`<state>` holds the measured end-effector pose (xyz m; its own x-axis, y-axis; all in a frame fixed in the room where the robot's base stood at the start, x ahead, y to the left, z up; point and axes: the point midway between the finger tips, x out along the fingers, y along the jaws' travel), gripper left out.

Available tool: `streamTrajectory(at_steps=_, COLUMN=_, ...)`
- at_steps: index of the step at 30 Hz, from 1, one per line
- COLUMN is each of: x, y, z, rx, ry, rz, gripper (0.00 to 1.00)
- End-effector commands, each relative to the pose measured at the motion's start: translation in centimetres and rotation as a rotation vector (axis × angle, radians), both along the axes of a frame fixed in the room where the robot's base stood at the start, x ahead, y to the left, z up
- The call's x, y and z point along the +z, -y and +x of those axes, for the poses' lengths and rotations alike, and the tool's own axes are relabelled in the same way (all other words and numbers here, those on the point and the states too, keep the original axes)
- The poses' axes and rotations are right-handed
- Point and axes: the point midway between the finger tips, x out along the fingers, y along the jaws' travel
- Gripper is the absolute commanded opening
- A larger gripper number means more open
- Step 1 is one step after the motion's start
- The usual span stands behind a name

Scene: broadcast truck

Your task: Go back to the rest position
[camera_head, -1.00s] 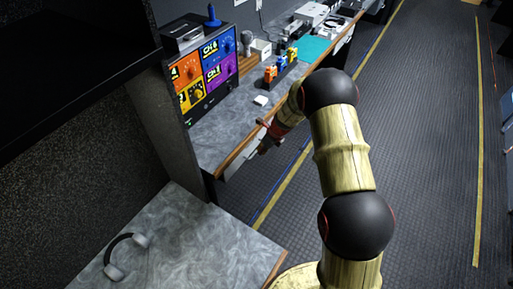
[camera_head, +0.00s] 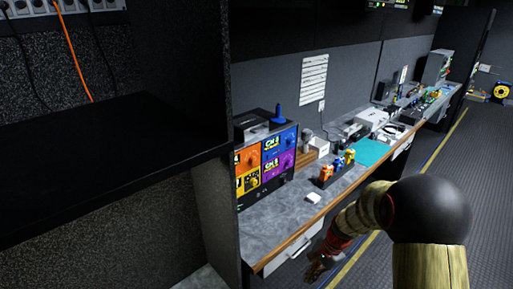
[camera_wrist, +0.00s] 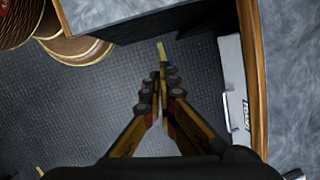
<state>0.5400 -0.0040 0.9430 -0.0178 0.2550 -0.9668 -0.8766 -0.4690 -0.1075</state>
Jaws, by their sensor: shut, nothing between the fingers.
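My gripper (camera_wrist: 161,92) is seen from above in the wrist view, its two fingers close together at the tips with nothing between them. It hangs over the dark ribbed floor (camera_wrist: 200,70), apart from the counters. In the head view my gripper (camera_head: 318,268) is small and dark at the end of the arm, in front of the long counter's wooden edge. My arm enters from the lower right and bends left toward the counter.
The long grey counter (camera_head: 268,229) holds a colourful channel panel (camera_head: 266,160), orange, yellow and blue items (camera_head: 338,164), a white object (camera_head: 314,198) and a teal mat (camera_head: 371,152). A wooden counter edge (camera_wrist: 251,70) is right of my gripper. Floor (camera_head: 490,200) at right is clear.

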Motion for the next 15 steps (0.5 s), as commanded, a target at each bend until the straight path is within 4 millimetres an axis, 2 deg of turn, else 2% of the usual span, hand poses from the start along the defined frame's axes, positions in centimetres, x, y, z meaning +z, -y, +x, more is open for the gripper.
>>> streamTrajectory(at_steps=1, x=2.1, y=-0.1, z=-1.3, rx=0.096, ry=0.024, rz=-0.011, gripper=0.00)
streamTrajectory(at_steps=6, x=8.2, y=-0.2, z=-6.2, rx=0.415, ry=0.097, rz=-0.060, gripper=0.00)
streamTrajectory(at_steps=9, x=11.3, y=-0.1, z=-9.1, rx=0.573, ry=0.138, rz=-0.096, gripper=0.00)
streamTrajectory(at_steps=15, x=16.3, y=0.2, z=-14.6, rx=0.817, ry=0.218, rz=-0.180, gripper=0.00)
